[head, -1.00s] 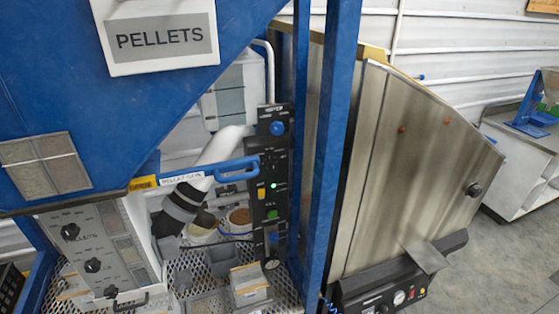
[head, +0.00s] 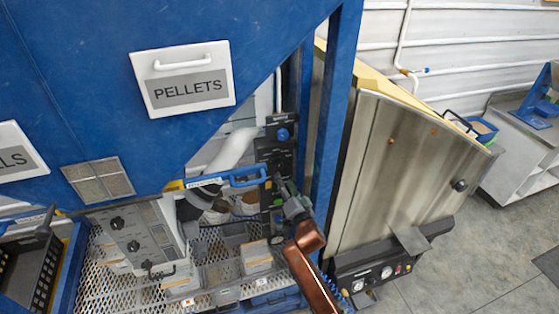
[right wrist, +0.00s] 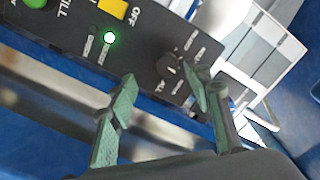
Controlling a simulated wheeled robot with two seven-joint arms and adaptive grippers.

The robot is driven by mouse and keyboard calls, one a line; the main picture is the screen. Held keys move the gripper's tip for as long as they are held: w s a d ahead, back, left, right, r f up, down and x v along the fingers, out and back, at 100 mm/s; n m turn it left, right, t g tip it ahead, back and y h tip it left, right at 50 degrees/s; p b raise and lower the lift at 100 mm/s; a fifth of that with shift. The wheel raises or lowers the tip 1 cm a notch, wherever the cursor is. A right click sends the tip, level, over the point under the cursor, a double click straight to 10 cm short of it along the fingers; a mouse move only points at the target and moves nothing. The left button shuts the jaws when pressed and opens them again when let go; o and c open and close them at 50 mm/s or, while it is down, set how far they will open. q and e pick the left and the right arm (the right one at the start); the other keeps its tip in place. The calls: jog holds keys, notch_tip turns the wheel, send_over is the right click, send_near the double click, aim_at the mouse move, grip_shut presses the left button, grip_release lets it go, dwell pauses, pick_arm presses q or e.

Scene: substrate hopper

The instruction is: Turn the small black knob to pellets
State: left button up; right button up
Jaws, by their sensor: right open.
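The black control panel (head: 266,150) stands upright beside the blue post in the head view. In the right wrist view this panel (right wrist: 145,52) carries a small black knob (right wrist: 168,66) with small white lettering around it, too blurred to read fully. My right gripper (head: 281,188) is open in front of the panel and partly covers it. In the right wrist view its two greenish fingers (right wrist: 160,72) stand apart, with the knob between their tips in the picture. I cannot tell whether they touch it. My left gripper is not in view.
A lit green lamp (right wrist: 110,38) and a yellow button (right wrist: 112,12) sit near the knob. A blue handle (head: 248,177) juts out left of my gripper. The blue post (head: 334,110) rises close on the right. A grey panel (head: 128,236) has other black knobs.

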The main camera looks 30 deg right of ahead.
aim_at(279, 168)
jog(key=shift+r+p+x, duration=0.2)
jog(key=shift+x, duration=1.1)
jog(key=shift+r+p+x, duration=0.2)
jog(key=shift+x, duration=1.1)
jog(key=shift+r+p+x, duration=0.2)
jog(key=shift+x, duration=1.1)
jog(key=shift+d, duration=0.1)
jog(key=shift+c, duration=0.2)
jog(key=c, duration=1.1)
